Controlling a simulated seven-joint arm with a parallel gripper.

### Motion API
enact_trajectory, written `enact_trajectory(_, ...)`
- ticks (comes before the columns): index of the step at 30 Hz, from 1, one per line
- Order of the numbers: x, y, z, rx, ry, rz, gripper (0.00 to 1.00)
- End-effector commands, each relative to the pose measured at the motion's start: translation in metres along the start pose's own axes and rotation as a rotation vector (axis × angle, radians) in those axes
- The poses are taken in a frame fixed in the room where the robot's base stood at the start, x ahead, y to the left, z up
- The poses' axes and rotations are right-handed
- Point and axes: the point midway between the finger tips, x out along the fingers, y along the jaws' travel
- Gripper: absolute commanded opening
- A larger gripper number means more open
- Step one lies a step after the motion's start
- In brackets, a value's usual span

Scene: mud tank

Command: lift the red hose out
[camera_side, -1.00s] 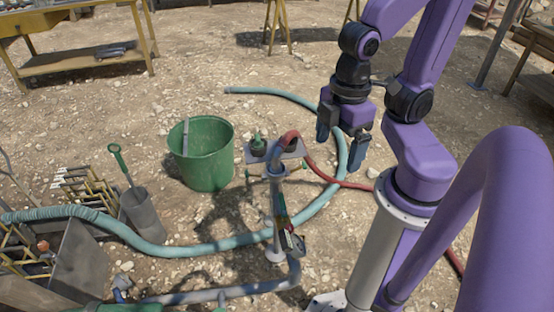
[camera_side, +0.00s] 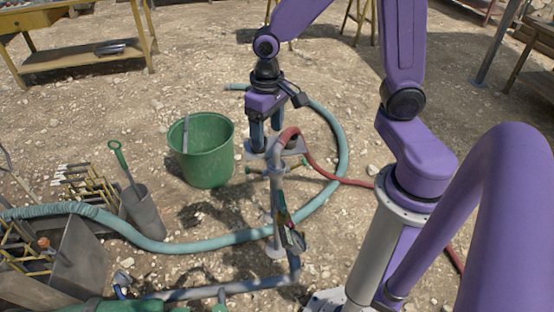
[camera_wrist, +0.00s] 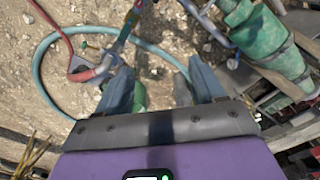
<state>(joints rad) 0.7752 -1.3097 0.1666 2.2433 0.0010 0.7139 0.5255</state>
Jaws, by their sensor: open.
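The red hose (camera_side: 318,168) arches from the top of a grey standpipe (camera_side: 277,195) and runs down to the right across the ground. In the wrist view the red hose (camera_wrist: 66,42) lies at the left and meets a grey elbow. My gripper (camera_side: 265,140) points down just left of the hose's arch, over the small grey plate at the pipe top. In the wrist view my gripper (camera_wrist: 161,78) is open, with no hose between its fingers. The fingers partly hide the plate in the side view.
A green bucket (camera_side: 205,152) stands left of the standpipe. A teal hose (camera_side: 215,243) curves around it on stony ground. A grey pot (camera_side: 143,214) with a green-handled tool stands at left. A grey pipe (camera_side: 235,292) runs low in front.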

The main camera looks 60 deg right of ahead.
Motion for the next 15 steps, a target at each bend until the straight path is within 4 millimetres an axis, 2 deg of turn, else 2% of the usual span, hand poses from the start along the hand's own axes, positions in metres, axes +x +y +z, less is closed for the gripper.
enact_trajectory(1,0.009,0.009,-0.017,0.104,-0.006,0.005,0.68)
enact_trajectory(6,0.040,0.047,-0.065,0.462,-0.008,0.010,0.68)
enact_trajectory(11,0.073,0.095,-0.101,0.797,-0.009,0.014,0.68)
enact_trajectory(15,0.105,0.143,-0.120,1.088,-0.009,0.017,0.68)
